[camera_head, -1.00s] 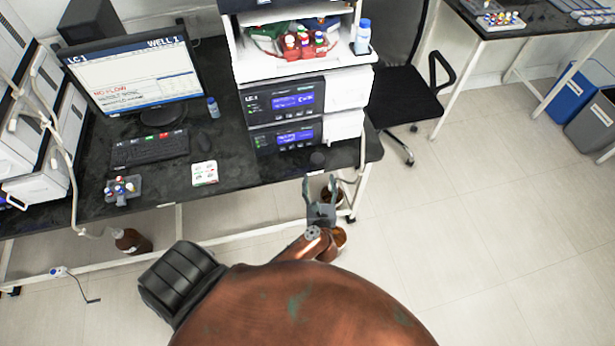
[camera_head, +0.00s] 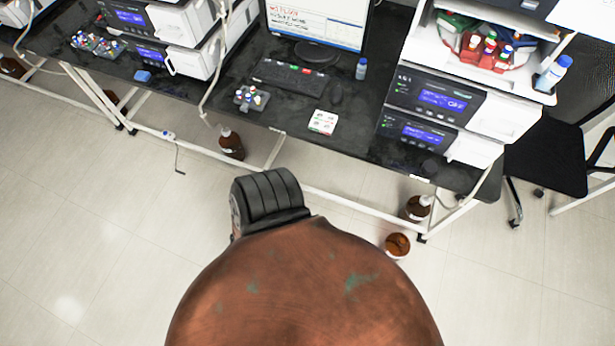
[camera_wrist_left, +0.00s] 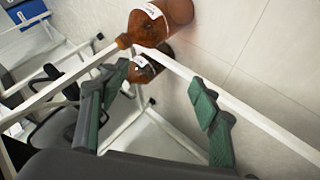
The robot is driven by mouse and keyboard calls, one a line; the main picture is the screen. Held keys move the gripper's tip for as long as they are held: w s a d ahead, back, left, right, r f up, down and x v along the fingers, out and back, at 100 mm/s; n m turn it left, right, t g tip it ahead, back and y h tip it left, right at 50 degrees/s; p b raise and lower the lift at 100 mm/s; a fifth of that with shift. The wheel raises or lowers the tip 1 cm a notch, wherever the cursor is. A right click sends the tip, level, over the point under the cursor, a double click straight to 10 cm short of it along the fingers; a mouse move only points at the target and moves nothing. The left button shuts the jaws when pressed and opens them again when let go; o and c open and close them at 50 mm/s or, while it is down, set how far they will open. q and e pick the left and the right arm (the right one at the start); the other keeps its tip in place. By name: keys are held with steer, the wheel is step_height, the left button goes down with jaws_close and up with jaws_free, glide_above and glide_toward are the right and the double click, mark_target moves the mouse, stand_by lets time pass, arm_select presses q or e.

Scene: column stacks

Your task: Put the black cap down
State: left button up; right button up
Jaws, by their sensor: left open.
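A small dark round thing, which looks like the black cap (camera_head: 430,166), lies on the black bench (camera_head: 350,160) near its front edge, just in front of the lower LC unit. It is dark on dark, so its shape is hard to make out. My left gripper (camera_wrist_left: 157,115) is open in the left wrist view, with nothing between its fingers. The wrist view shows brown bottles (camera_wrist_left: 172,18) beyond the fingers and no cap. Neither gripper shows in the head view.
A brown bottle (camera_head: 397,245) stands on the floor before the bench, and another (camera_head: 416,209) is by the bench's right leg. A third (camera_head: 231,142) stands further left. A white card (camera_head: 323,122) and a vial rack (camera_head: 251,97) lie on the bench.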

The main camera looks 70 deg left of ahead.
arm_select(q)
steer(key=s+a+f+m+g, duration=0.1)
steer(key=s+f+m+g, duration=0.2)
steer(key=s, duration=0.7)
steer(key=s+a+f+m+g, duration=0.2)
steer(key=s+f+m+g, duration=0.1)
steer(key=s, duration=0.7)
steer(key=s+a+f+m+g, duration=0.1)
steer(key=s+f+m+g, duration=0.2)
steer(key=s, duration=0.7)
step_height(320, 180, down, 2)
steer(key=shift+s+a+f+m+y, duration=0.15)
steer(key=shift+a+f+m+y, duration=0.2)
steer(key=shift+m, duration=0.45)
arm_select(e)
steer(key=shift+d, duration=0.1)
arm_select(q)
steer(key=shift+r, duration=0.1)
steer(key=shift+c, duration=0.2)
